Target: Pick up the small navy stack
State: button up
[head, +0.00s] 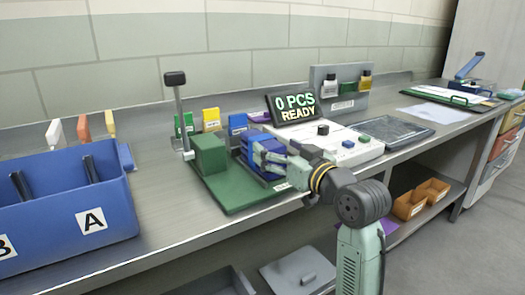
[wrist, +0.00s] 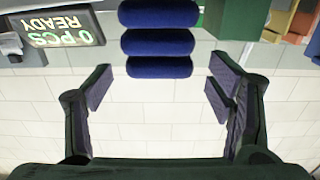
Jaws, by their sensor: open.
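The small navy stack (head: 247,151) sits on a green base plate (head: 238,205), right of a green block. In the wrist view the navy stack (wrist: 158,42) shows as three rounded dark blue layers at the top centre. My gripper (head: 268,160) is at the stack's near right side and hides part of it. In the wrist view my gripper (wrist: 160,82) is open, with one finger to each side of the stack's line and a gap on both sides. Nothing is held. I cannot tell how deep the stack sits between the fingertips.
The green block (head: 209,155) stands close left of the stack, with a grey post (head: 180,115) behind it. A display reading "0 PCS READY" (head: 294,105) is behind. A white panel with buttons (head: 345,145) lies right. A blue bin (head: 60,205) stands left.

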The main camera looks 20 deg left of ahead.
aim_at(266, 140)
jog(key=p+x, duration=0.1)
jog(key=x, duration=0.5)
jog(key=shift+d+p, duration=0.1)
jog(key=shift+p, duration=0.2)
jog(key=c, duration=1.5)
